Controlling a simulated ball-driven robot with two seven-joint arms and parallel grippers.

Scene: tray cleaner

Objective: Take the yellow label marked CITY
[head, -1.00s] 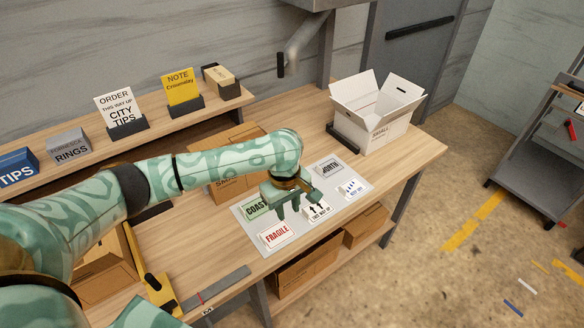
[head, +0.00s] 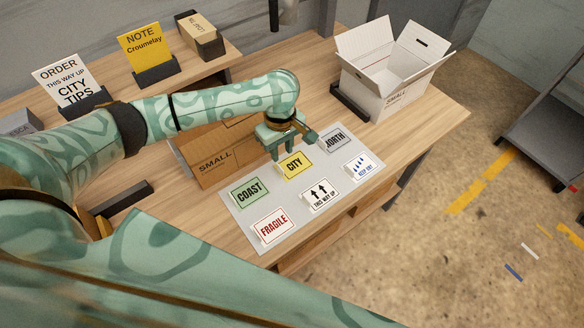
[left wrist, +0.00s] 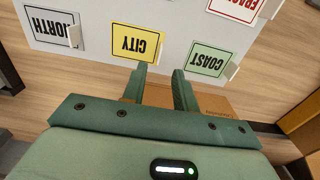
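The yellow CITY label (head: 293,164) lies in the back row of the pale sheet (head: 330,203), between the green COAST label (head: 249,191) and the grey NORTH label (head: 335,138). My left gripper (head: 290,147) is open and empty, at the back edge of the CITY label. In the left wrist view the CITY label (left wrist: 135,42) appears upside down, beyond the fingertips (left wrist: 159,70) and slightly left of the gap. Nothing is between the fingers. Whether a fingertip touches the label is unclear. My right gripper is not in view.
The FRAGILE (head: 272,227), THIS WAY UP (head: 320,195) and KEEP DRY (head: 361,168) labels fill the front row. A closed brown SMALL box (head: 216,161) stands behind the sheet. An open white box (head: 388,88) stands at the back right.

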